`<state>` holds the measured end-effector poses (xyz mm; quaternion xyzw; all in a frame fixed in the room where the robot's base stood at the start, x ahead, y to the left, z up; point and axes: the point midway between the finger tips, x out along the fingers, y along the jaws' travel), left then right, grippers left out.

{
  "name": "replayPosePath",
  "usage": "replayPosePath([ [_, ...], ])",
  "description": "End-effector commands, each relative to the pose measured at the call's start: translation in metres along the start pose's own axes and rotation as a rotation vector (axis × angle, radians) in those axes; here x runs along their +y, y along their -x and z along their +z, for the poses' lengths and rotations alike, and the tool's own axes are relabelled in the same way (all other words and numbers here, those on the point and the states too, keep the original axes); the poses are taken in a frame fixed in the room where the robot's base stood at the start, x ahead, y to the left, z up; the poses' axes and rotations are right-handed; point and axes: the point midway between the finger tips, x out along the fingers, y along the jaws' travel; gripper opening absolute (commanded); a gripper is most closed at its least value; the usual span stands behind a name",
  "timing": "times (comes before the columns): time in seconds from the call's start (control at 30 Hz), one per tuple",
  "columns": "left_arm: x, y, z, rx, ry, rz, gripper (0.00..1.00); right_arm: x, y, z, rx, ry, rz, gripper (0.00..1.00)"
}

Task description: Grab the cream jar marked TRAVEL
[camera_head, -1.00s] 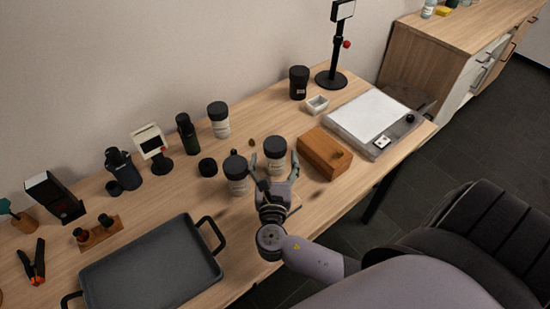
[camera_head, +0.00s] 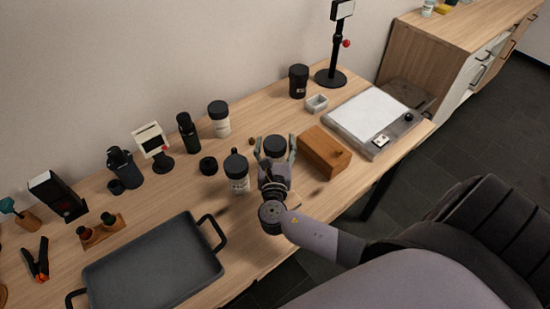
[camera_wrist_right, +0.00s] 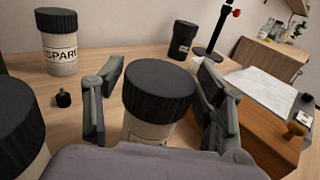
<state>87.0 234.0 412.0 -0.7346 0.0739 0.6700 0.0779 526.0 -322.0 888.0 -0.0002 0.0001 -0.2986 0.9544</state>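A cream jar with a black lid (camera_head: 275,147) stands upright between the fingers of my right gripper (camera_head: 275,143). In the right wrist view this jar (camera_wrist_right: 158,95) sits in the middle, with an open finger on each side and a visible gap at the left. Its label is mostly hidden and I cannot read it. A second cream jar (camera_head: 238,184) stands close to the left of my gripper; its label is too small to read. A third cream jar (camera_head: 221,126) stands farther back; in the wrist view its label reads SPARE (camera_wrist_right: 61,56). My left gripper is not in view.
A wooden box (camera_head: 322,152) stands just right of the gripper. A black jar (camera_head: 298,82), a small white dish (camera_head: 317,103) and a flat white-topped device (camera_head: 368,119) are beyond.

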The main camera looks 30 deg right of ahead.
Motion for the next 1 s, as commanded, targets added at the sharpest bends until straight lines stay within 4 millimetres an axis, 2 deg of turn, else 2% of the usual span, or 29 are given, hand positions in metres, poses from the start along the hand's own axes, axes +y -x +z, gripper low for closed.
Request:
replayPosePath([
  [0.07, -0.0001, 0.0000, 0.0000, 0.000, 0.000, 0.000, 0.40, 0.0001, 0.0003, -0.0001, 0.000, 0.000, 0.000, 0.56],
  [0.77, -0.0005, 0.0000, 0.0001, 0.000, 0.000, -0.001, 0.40, 0.0002, 0.0003, 0.0000, 0.000, 0.000, 0.000, 0.10],
  [1.0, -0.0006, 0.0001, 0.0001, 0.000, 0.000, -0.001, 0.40, 0.0002, 0.0002, 0.0007, 0.000, -0.001, 0.000, 0.08],
])
